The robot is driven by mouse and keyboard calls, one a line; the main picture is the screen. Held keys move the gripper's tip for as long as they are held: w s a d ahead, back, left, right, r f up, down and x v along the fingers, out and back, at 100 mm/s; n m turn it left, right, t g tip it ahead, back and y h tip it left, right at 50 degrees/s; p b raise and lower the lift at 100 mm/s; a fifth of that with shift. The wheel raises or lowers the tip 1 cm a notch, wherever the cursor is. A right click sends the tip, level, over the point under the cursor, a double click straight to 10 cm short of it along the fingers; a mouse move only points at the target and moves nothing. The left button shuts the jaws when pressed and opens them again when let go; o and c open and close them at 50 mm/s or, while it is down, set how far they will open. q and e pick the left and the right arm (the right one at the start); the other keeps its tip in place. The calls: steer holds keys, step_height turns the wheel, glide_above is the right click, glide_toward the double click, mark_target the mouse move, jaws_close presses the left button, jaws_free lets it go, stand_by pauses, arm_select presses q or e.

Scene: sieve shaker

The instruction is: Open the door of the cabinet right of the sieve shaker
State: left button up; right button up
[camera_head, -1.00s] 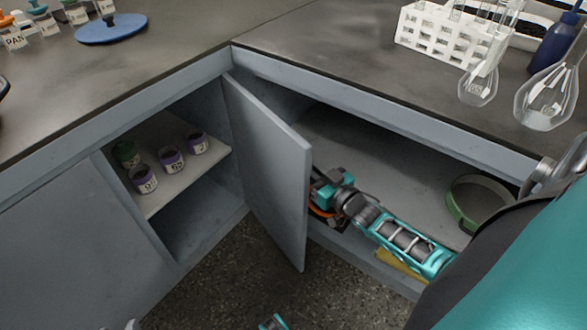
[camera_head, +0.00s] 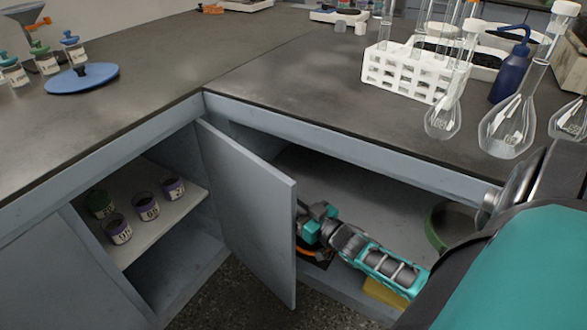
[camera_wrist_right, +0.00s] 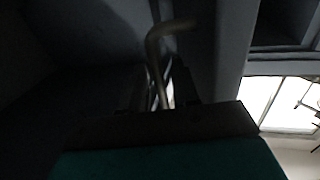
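The grey cabinet door (camera_head: 250,212) stands swung out from the inner corner of the counters. Both the left cabinet with the jars and the right cabinet are open beside it. My right arm comes in from the right, and my right gripper (camera_head: 312,232) is at the door's right-hand side near its free edge, partly hidden behind it. In the dark right wrist view, a bent metal bar (camera_wrist_right: 168,30), seemingly a handle, reaches down to my right gripper (camera_wrist_right: 165,90). The finger gap is too dark to judge. The left gripper and the sieve shaker are not visible.
Purple-banded jars (camera_head: 146,206) and a green one (camera_head: 99,203) stand on the left cabinet's shelf. A green ring (camera_head: 437,228) and a yellow item (camera_head: 386,292) are in the right cabinet. Glass flasks (camera_head: 507,122) and a white rack (camera_head: 408,72) stand on the right counter.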

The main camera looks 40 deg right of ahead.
steer(key=shift+s, duration=0.25)
arm_select(q)
steer(key=p, duration=0.1)
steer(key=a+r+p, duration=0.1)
steer(key=p, duration=0.1)
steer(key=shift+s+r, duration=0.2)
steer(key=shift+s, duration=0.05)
arm_select(e)
steer(key=s, duration=1.2)
steer(key=shift+s+d, duration=0.2)
steer(key=shift+d, duration=0.1)
